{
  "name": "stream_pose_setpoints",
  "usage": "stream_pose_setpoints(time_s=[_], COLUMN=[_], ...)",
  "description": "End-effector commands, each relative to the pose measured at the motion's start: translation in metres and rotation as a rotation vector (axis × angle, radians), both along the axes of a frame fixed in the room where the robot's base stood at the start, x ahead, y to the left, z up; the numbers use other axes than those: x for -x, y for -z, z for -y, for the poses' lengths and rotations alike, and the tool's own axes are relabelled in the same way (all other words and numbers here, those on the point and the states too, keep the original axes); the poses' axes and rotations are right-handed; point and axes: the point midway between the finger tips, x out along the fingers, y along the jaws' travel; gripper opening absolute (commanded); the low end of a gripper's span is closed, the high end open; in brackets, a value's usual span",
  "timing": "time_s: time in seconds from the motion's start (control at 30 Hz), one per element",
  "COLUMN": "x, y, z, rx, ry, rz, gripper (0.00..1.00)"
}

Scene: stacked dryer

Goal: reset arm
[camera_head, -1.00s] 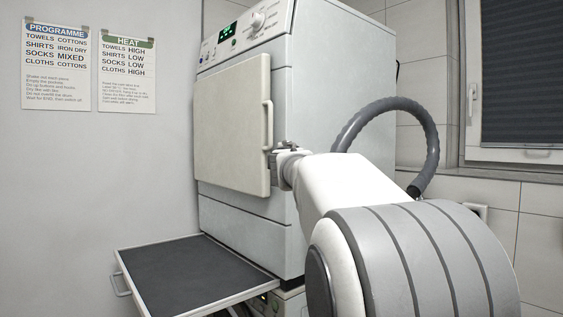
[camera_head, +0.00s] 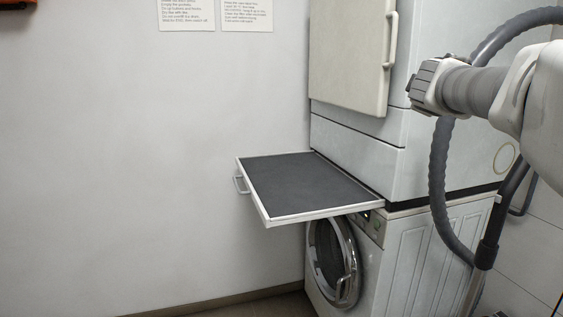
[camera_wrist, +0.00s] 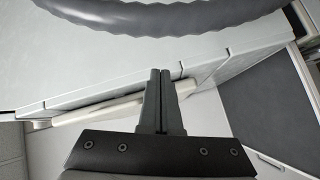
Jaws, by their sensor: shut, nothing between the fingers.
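My gripper (camera_head: 424,86) is at the upper right of the head view, to the right of the dryer door's handle and apart from it. In the wrist view its two dark fingers (camera_wrist: 162,82) are together with nothing between them. The dryer's cream door (camera_head: 347,55) looks closed, with its vertical handle (camera_head: 390,40) on the right edge. The dryer's top and control panel are out of the head view.
A pull-out shelf (camera_head: 308,184) with a dark top sticks out below the dryer and is empty. Under it stands a washing machine with a round door (camera_head: 334,262). A grey hose (camera_head: 437,190) hangs at the right. Free room lies at the left.

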Motion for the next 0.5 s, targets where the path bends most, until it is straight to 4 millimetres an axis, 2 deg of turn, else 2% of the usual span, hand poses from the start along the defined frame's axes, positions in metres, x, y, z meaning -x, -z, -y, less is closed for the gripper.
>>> stream_pose_setpoints(time_s=[0.03, 0.17, 0.27, 0.5], x=[0.023, 0.077, 0.12, 0.229], y=[0.013, 0.061, 0.105, 0.212], z=[-0.003, -0.019, -0.04, -0.111], rx=[-0.095, -0.348, -0.53, -0.912], ry=[0.027, 0.099, 0.149, 0.25], rz=[-0.004, -0.052, -0.115, -0.33], gripper=[0.0, 0.0, 0.0, 0.0])
